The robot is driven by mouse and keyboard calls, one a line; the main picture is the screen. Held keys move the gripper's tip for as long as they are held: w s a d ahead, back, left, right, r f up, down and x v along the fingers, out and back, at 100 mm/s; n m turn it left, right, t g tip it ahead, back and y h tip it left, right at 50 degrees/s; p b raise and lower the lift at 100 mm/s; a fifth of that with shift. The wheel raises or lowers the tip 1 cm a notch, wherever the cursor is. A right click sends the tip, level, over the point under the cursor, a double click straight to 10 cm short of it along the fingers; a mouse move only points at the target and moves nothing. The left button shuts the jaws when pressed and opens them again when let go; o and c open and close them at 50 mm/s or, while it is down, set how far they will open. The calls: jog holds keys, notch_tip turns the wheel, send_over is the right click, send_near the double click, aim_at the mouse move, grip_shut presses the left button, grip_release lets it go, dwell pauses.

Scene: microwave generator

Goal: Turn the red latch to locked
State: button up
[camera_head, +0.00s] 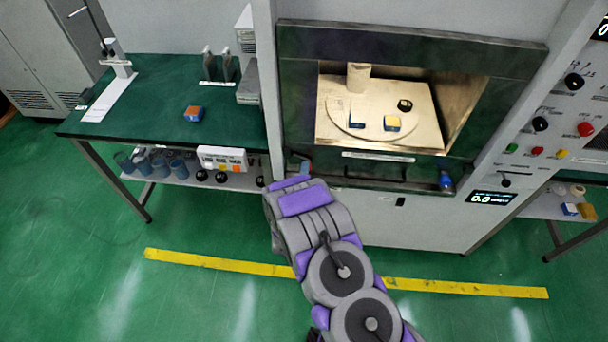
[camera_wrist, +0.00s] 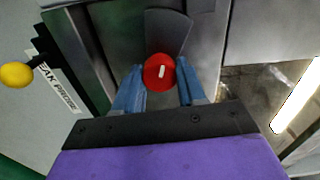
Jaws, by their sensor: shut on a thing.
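The red latch (camera_wrist: 159,72) is a round red knob with a short white mark on its face, tilted slightly from upright in the wrist view. My gripper (camera_wrist: 160,84) has its two blue fingers on either side of the knob, shut on it. A grey flared plate (camera_wrist: 168,32) shows just behind the knob. In the head view my gripper (camera_head: 298,166) is at the lower left corner of the microwave chamber's dark frame (camera_head: 410,42). The latch is mostly hidden there by my arm.
The lit chamber holds a turntable (camera_head: 345,104) with small blocks and a cylinder (camera_head: 358,76). A blue knob (camera_head: 446,181) sits at the frame's lower right. A yellow ball knob (camera_wrist: 16,75) is left of my gripper.

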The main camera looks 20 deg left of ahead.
jog(key=shift+d+f+m+b, duration=0.1)
jog(key=shift+f+m+b, duration=0.1)
jog(key=shift+m+b, duration=0.35)
jog(key=shift+d+f+m+b, duration=0.1)
jog(key=shift+f+m+b, duration=0.05)
jog(key=shift+m+b, duration=0.4)
jog(key=shift+m, duration=0.3)
jog(key=o, duration=1.1)
jog(key=shift+r, duration=0.1)
jog(key=shift+a+r, duration=0.1)
jog(key=p+v, duration=0.2)
jog(key=v, duration=1.5)
jog(key=shift+s, duration=0.15)
